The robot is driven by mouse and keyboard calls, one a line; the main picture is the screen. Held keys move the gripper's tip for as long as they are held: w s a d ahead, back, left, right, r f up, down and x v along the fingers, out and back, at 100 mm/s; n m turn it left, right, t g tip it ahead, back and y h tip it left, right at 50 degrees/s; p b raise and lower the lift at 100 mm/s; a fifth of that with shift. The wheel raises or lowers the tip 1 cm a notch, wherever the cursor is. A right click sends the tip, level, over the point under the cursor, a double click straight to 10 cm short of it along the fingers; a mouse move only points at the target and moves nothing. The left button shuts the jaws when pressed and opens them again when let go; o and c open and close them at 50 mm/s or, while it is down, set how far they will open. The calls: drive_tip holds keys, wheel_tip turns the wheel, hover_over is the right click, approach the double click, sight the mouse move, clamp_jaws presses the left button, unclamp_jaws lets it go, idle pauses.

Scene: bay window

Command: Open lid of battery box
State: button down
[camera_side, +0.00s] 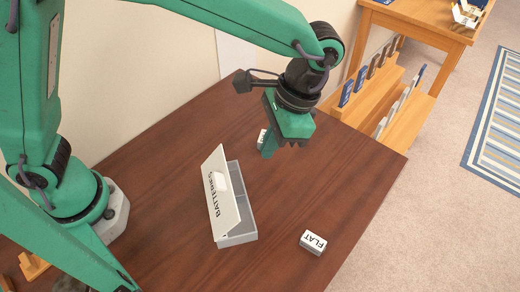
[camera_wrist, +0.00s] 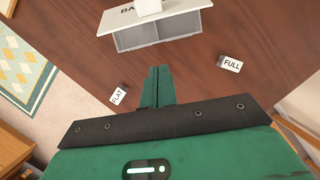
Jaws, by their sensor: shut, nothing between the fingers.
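The grey battery box (camera_side: 238,240) stands on the table. Its white lid (camera_side: 216,190), lettered BATTERIES, is raised and tilted up along the box's left side, so part of the inside shows. In the wrist view the lid (camera_wrist: 185,14) is cut off by the top edge, with a white tab (camera_wrist: 149,6) on it, and two grey compartments (camera_wrist: 137,37) show below. My gripper (camera_side: 268,153) is shut and empty, pointing down beyond the box's far right end, apart from it. Its fingers also show in the wrist view (camera_wrist: 158,74).
A block marked FLAT (camera_side: 313,242) lies on the table right of the box. A block marked FULL (camera_wrist: 230,63) is partly hidden behind my gripper in the side view.

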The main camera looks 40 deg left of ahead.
drive_tip(key=shift+w+d+f, duration=0.2)
drive_tip(key=shift+w+f, duration=0.05)
drive_tip(key=shift+w, duration=0.05)
drive_tip(key=x, duration=1)
drive_tip(key=shift+s+r, duration=0.1)
drive_tip(key=shift+s, duration=0.3)
drive_tip(key=shift+s+a+r, duration=0.4)
drive_tip(key=shift+s+r, duration=0.15)
drive_tip(key=shift+r, duration=0.05)
drive_tip(key=shift+s+a+r, duration=0.4)
drive_tip(key=shift+s+r, duration=0.2)
drive_tip(key=shift+r, duration=0.05)
